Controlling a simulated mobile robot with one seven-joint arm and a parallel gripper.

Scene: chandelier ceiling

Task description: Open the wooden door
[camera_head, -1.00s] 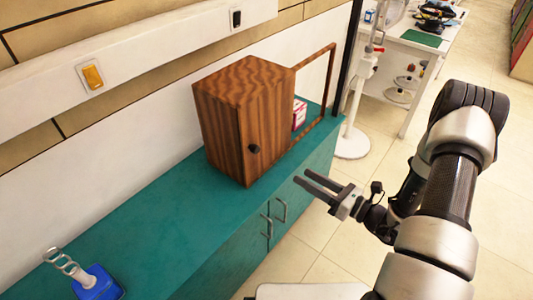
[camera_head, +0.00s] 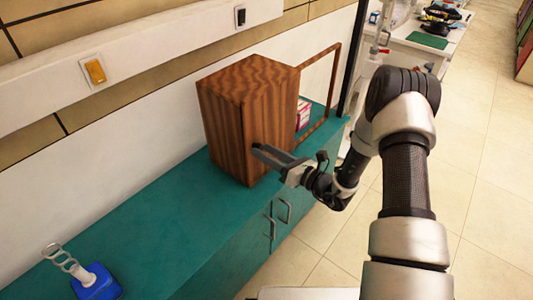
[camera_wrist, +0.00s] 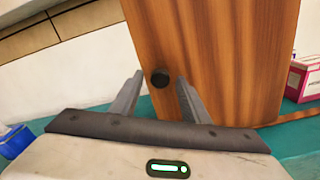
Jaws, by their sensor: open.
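A wooden cabinet (camera_head: 228,110) stands on the teal counter, and its wooden door is shut. In the wrist view the door (camera_wrist: 225,60) fills the upper middle, with a dark round knob (camera_wrist: 160,77) near its left edge. My gripper (camera_head: 258,151) is open in front of the door. In the wrist view the knob appears between my two fingertips. I cannot tell whether the fingers reach around it or touch it. In the head view my gripper hides the knob.
The teal counter (camera_head: 165,225) runs along the wall, with cabinet handles (camera_head: 285,210) below. A pink and white box (camera_head: 303,114) sits by the wooden frame (camera_head: 325,120) on the right. A blue item (camera_head: 97,283) stands at the near left. The tiled floor at right is clear.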

